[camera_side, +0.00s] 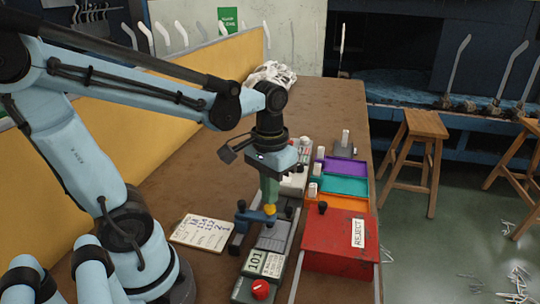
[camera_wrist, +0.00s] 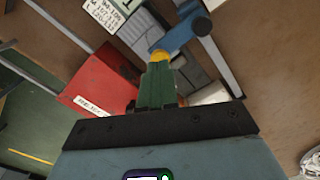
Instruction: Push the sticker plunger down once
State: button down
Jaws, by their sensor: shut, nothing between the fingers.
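My gripper (camera_side: 269,202) has green fingers and is shut, with nothing held; it points down over the labelling station. A yellow knob (camera_side: 269,210) sits directly below the fingertips, on a blue arm (camera_side: 256,216) that crosses a grey bed; I take it for the sticker plunger's top. In the wrist view the fingertips (camera_wrist: 158,68) overlap the edge of the yellow knob (camera_wrist: 160,55), beside the blue arm (camera_wrist: 184,35). They look touching or nearly so; I cannot tell whether they press. The fingers hide part of the knob.
A unit reading 101 with a red button (camera_side: 260,289) stands at the front. A red REJECT box (camera_side: 339,243) is to the right, with orange, teal and purple trays (camera_side: 346,187) behind it. A written card (camera_side: 203,232) lies left.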

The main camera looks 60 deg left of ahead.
aim_at(272, 208)
jog(key=shift+f, duration=1.2)
dwell(0.6)
jog(key=shift+r, duration=3.5)
jog(key=shift+w+d+f+m+t, duration=0.15)
jog(key=shift+d+f+m+t, duration=0.15)
jog(key=shift+t, duration=0.4)
jog(key=t, duration=0.2)
jog(key=w+d+f+m+t, duration=0.1)
jog(key=t, duration=0.1)
jog(key=w+m+t, duration=0.1)
jog(key=shift+d+f+t, duration=0.2)
jog(key=shift+d+t, duration=0.15)
jog(key=shift+t, duration=0.05)
